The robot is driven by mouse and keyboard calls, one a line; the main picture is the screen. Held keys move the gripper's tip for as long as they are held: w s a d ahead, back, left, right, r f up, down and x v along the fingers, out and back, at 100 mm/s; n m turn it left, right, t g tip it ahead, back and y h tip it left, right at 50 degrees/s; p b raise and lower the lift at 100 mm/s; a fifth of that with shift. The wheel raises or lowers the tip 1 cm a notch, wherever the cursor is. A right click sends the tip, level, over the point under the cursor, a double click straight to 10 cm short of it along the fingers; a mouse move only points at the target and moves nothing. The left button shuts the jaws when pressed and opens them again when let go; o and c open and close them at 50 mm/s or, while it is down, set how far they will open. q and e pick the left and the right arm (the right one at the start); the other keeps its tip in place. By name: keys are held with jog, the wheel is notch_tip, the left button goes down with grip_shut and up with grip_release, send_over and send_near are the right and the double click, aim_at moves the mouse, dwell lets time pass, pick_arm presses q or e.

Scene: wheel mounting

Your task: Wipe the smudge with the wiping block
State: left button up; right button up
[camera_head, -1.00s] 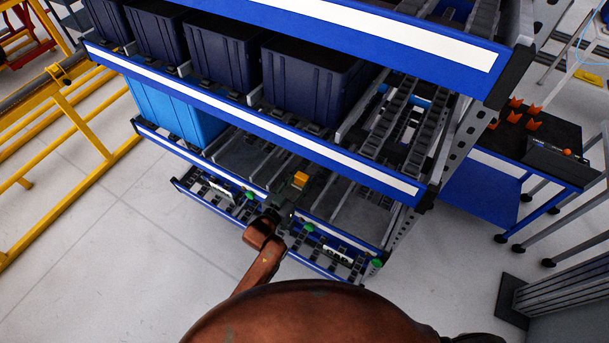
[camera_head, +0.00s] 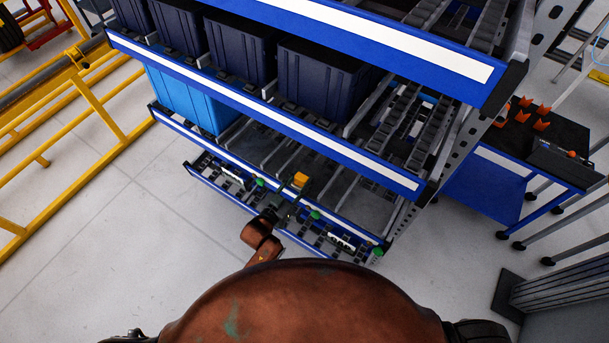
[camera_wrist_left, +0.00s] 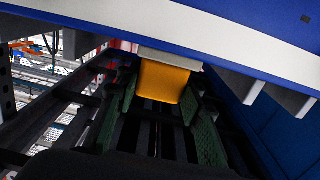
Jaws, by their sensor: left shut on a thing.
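The wiping block is a small yellow-orange block (camera_head: 300,180) with a pale grey layer on its far side. It also shows upright in the left wrist view (camera_wrist_left: 163,82). My left gripper (camera_head: 289,197) is shut on it, with dark green fingers on both sides. In the head view the block overlaps the front rail of a lower shelf (camera_head: 214,147). In the wrist view its grey end lies just below a blue and white shelf edge; I cannot tell whether they touch. I cannot make out the smudge. My right gripper is not seen.
A blue rack holds dark bins (camera_head: 322,82) and a light blue bin (camera_head: 187,97). Its upper shelf edge (camera_head: 260,103) overhangs the lower one. A yellow rail frame (camera_head: 92,112) stands left. A blue cart (camera_head: 500,178) stands right. The floor (camera_head: 110,240) left of the rack is clear.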

aim_at(321, 173)
pick_arm(q)
jog(key=shift+s+d+f+p, duration=0.1)
jog(key=shift+s+d+p, duration=0.15)
jog(key=shift+s+d, duration=0.3)
jog(key=shift+s+d+p, duration=0.25)
jog(key=shift+s+d, duration=0.1)
jog(key=shift+d, duration=0.4)
jog(key=shift+b+x, duration=0.9)
jog(key=shift+x, duration=2.15)
jog(key=shift+b+x, duration=0.65)
jog(key=shift+x, duration=0.8)
jog(key=shift+a, duration=0.1)
notch_tip(321, 173, up, 3)
jog(key=p, duration=0.3)
jog(key=shift+w, duration=0.15)
